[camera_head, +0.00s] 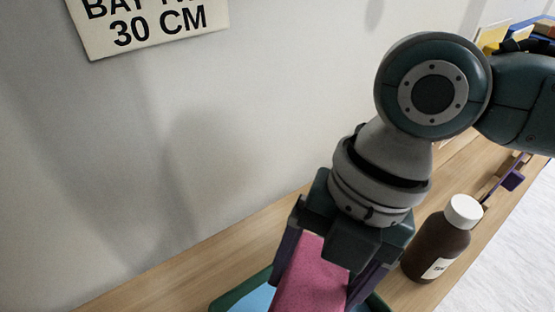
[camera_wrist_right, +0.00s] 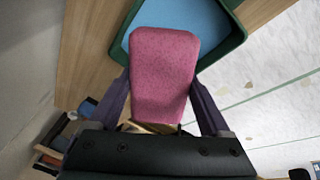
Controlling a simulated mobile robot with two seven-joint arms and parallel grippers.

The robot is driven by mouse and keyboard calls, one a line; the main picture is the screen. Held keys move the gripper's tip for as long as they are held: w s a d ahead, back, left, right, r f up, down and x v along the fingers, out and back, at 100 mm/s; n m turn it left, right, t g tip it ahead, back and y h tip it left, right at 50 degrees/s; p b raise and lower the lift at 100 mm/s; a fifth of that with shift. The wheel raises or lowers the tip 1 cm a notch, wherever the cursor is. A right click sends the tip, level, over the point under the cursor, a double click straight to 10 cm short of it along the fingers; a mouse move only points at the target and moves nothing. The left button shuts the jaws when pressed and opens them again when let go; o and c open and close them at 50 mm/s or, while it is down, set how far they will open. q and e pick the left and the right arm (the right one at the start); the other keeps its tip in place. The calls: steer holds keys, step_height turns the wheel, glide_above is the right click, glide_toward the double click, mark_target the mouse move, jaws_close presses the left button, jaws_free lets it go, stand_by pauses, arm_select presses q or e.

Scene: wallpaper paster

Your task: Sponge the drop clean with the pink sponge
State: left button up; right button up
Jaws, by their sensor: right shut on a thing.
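The pink sponge (camera_head: 312,274) is between the fingers of my right gripper (camera_head: 318,262), low in the middle of the head view. My right gripper is shut on it. In the right wrist view the sponge (camera_wrist_right: 163,75) points away from the two purple fingers. Its far end overlaps a green-rimmed tray (camera_wrist_right: 233,45) with a light blue inside. I cannot tell if the sponge touches the tray. The tray also shows at the bottom of the head view (camera_head: 226,302). No drop is clearly visible. My left gripper is not in view.
A brown bottle (camera_head: 437,243) with a white cap stands on the wooden surface (camera_head: 178,272), right of the gripper. A purple object (camera_head: 512,180) lies farther right. A grey wall (camera_head: 190,130) with a sign reading "30 CM" (camera_head: 150,25) rises behind.

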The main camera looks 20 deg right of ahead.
mark_target(311, 295)
step_height(311, 295, down, 4)
steer(key=b, duration=0.3)
step_height(311, 295, down, 2)
steer(key=shift+f+b, duration=0.25)
steer(key=shift+b, duration=0.6)
steer(key=shift+f, duration=0.2)
steer(key=shift+f, duration=0.1)
steer(key=shift+f, duration=1.4)
steer(key=shift+w, duration=0.1)
steer(key=shift+a, duration=0.1)
